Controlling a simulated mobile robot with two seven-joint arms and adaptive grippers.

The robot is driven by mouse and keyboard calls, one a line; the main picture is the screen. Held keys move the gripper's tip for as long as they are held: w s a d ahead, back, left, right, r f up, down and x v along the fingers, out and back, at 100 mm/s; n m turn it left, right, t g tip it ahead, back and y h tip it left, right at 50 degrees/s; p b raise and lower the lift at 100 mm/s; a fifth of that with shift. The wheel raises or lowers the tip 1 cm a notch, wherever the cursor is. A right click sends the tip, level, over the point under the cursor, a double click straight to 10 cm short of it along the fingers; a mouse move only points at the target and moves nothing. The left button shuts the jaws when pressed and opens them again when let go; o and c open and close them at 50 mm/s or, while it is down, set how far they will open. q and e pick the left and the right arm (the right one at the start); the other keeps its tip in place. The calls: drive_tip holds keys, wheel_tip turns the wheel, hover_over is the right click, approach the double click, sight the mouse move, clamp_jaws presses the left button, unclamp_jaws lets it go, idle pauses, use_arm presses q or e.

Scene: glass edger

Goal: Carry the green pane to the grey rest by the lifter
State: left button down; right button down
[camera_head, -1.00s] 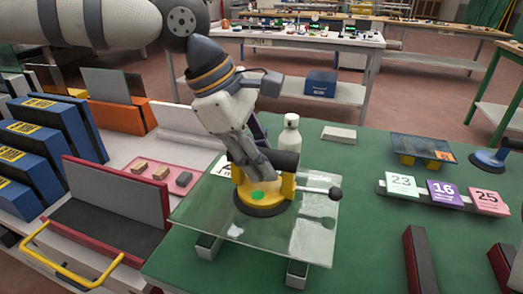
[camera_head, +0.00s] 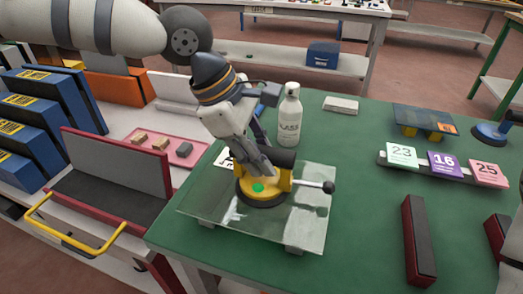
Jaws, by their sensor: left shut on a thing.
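The pane (camera_head: 220,213) is clear, faintly green glass and lies about level over the green table. A yellow and black suction cup (camera_head: 262,200) with a green dot sits on it. My left gripper (camera_head: 262,170) is shut on the cup's dark handle. Grey rest blocks show at the pane's near edge, one of them at the right (camera_head: 293,250); I cannot tell whether the pane touches them. A blue suction lifter (camera_head: 492,132) stands at the far right of the table. My right gripper is not in view.
A white bottle (camera_head: 290,115) stands close behind the pane. Number cards (camera_head: 445,164) and a dark raised plate (camera_head: 424,119) are on the right. A dark red bar (camera_head: 418,238) lies at the front right. A red-edged rack (camera_head: 115,160) stands left. Green table between pane and bar is clear.

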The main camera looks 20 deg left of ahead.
use_arm(q)
drive_tip(key=shift+f, duration=0.2)
idle(0.7)
drive_tip(key=c, duration=1.2)
unclamp_jaws()
drive_tip(key=shift+c, duration=0.2)
drive_tip(key=shift+f, duration=0.25)
drive_tip(key=v, duration=1.2)
drive_tip(key=shift+r, duration=0.2)
